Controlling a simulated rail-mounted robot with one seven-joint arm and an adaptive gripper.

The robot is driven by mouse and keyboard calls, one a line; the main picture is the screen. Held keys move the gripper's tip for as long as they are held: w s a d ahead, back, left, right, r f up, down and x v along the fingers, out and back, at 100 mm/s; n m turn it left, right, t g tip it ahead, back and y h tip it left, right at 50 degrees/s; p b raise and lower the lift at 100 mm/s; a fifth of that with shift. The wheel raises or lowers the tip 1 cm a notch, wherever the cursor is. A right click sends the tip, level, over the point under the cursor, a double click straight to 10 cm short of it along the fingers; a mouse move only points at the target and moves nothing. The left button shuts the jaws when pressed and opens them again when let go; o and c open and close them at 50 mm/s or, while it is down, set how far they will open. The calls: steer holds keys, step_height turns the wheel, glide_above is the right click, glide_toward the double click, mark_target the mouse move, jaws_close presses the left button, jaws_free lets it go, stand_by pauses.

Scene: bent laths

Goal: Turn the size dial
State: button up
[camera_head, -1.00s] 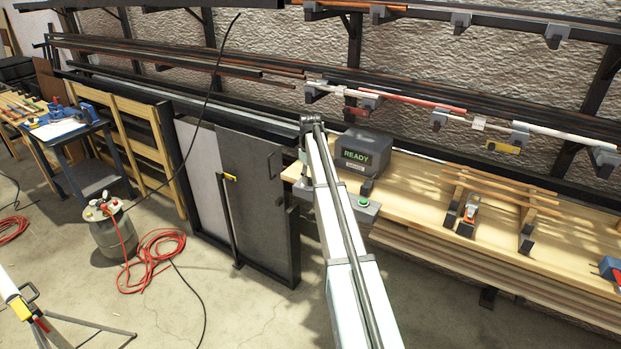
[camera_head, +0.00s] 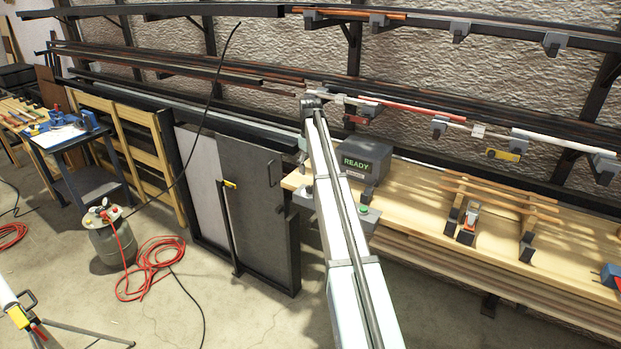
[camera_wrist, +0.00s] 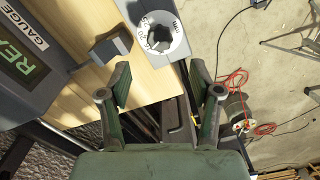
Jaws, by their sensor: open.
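The dial lies beyond the fingertips, roughly in line with the gap, and no contact shows. The grey control box (camera_head: 360,222) with a green button shows partly there.
A grey gauge unit (camera_head: 372,153) reading "READY" stands on the wooden bench (camera_head: 420,215); its screen also shows in the wrist view (camera_wrist: 22,62). A small dark block (camera_wrist: 110,46) lies beside the fingers. Wooden laths on supports (camera_head: 500,195) are at right.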

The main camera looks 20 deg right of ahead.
step_height(320, 180, up, 3)
steer(key=shift+r, duration=0.15)
stand_by(0.4)
